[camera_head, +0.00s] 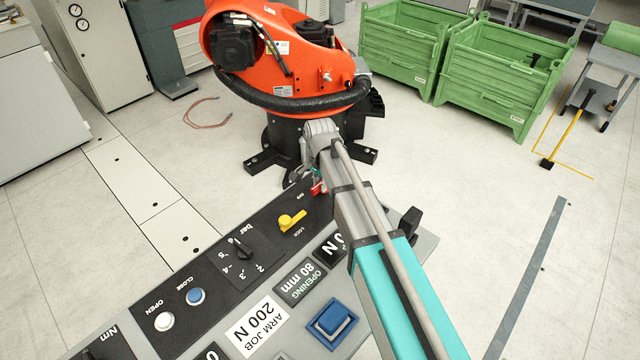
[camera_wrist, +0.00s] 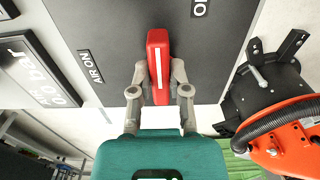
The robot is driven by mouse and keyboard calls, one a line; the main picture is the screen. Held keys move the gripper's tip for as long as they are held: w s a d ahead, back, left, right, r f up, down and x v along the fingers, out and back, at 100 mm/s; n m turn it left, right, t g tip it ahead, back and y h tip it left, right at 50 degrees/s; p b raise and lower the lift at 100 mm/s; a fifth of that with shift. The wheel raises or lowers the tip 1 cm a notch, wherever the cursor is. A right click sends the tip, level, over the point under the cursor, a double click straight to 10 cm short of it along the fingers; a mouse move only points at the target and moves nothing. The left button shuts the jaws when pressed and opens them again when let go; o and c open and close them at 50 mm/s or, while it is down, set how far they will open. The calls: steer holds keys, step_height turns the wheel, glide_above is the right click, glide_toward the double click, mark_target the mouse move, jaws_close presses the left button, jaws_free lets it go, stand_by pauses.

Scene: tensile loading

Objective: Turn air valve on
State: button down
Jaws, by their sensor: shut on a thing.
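The air valve handle (camera_wrist: 158,52) is a red lever with a white stripe, on the dark panel in the wrist view. It points almost straight up and down in that picture. My gripper (camera_wrist: 159,72) has one finger on each side of the handle's lower part and is shut on it. In the head view the gripper (camera_head: 310,178) is at the far end of the control panel, and a small bit of the red handle (camera_head: 318,188) shows beside it. My arm hides part of the panel there.
An "AIR ON" label (camera_wrist: 91,67) and a display reading 0.0 bar (camera_wrist: 40,72) are left of the handle. The control panel (camera_head: 240,262) has a yellow lock lever (camera_head: 291,221), a bar knob (camera_head: 240,247) and buttons. An orange robot (camera_head: 280,55) stands behind, with green crates (camera_head: 490,80) to its right.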

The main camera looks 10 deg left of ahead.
steer(key=shift+n, duration=0.3)
steer(key=n, duration=0.4)
steer(key=shift+s+d, duration=0.1)
steer(key=shift+d, duration=0.2)
steer(key=n, duration=0.4)
steer(key=shift+d+n, duration=0.3)
steer(key=n, duration=0.4)
steer(key=shift+d, duration=0.25)
steer(key=n, duration=0.4)
steer(key=shift+w+d+n, duration=0.15)
steer(key=shift+w+n, duration=0.15)
steer(key=shift+w, duration=0.05)
steer(key=c, duration=0.6)
jaws_free()
